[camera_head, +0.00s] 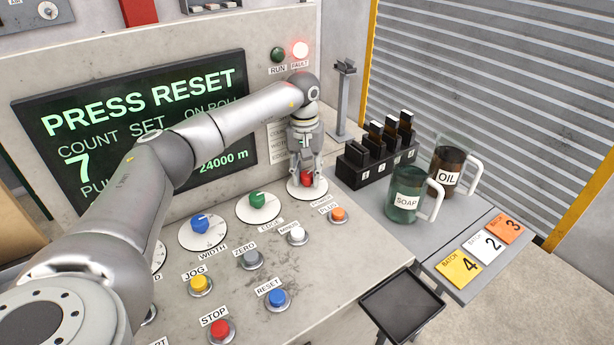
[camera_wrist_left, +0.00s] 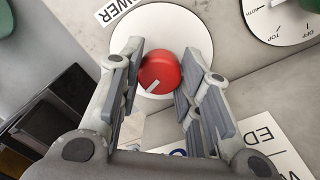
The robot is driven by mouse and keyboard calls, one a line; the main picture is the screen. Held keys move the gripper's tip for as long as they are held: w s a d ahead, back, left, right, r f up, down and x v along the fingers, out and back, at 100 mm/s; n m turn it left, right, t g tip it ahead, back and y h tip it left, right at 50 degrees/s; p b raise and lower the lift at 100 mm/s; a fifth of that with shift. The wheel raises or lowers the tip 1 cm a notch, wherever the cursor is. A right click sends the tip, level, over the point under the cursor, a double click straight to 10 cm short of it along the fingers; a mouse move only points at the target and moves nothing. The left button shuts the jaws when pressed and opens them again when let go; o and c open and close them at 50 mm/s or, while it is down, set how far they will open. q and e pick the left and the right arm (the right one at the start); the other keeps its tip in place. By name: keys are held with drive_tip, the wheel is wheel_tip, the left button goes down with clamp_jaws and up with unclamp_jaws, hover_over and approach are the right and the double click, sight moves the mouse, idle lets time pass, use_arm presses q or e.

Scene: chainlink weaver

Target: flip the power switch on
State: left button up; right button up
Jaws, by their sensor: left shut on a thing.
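The power switch is a red rotary knob (camera_head: 307,180) on a white round dial (camera_head: 293,190) at the right part of the grey control panel. In the left wrist view the red knob (camera_wrist_left: 160,71) sits on its white dial (camera_wrist_left: 195,35), beside a label ending in "OWER" (camera_wrist_left: 122,10). A white pointer line on the knob slants to the lower left. My left gripper (camera_head: 306,172) points down from above and is shut on the knob, one finger on each side; the wrist view shows the fingers (camera_wrist_left: 162,78) flanking it. My right gripper is not in view.
The screen (camera_head: 140,120) reads "PRESS RESET", and the red FAULT lamp (camera_head: 300,49) is lit. Green (camera_head: 257,199) and blue (camera_head: 200,223) knobs and several push buttons lie nearby. A black rack (camera_head: 365,165), SOAP jug (camera_head: 404,195) and OIL jug (camera_head: 450,168) stand right.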

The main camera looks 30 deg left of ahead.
sight(305, 174)
use_arm(q)
drive_tip(key=shift+w+r+m+b, duration=0.1)
drive_tip(key=shift+m+b, duration=0.2)
drive_tip(key=shift+m, duration=1.6)
drive_tip(key=o, duration=1.1)
drive_tip(key=shift+c, duration=0.2)
wheel_tip(305, 174, up, 12)
drive_tip(key=shift+a, duration=0.25)
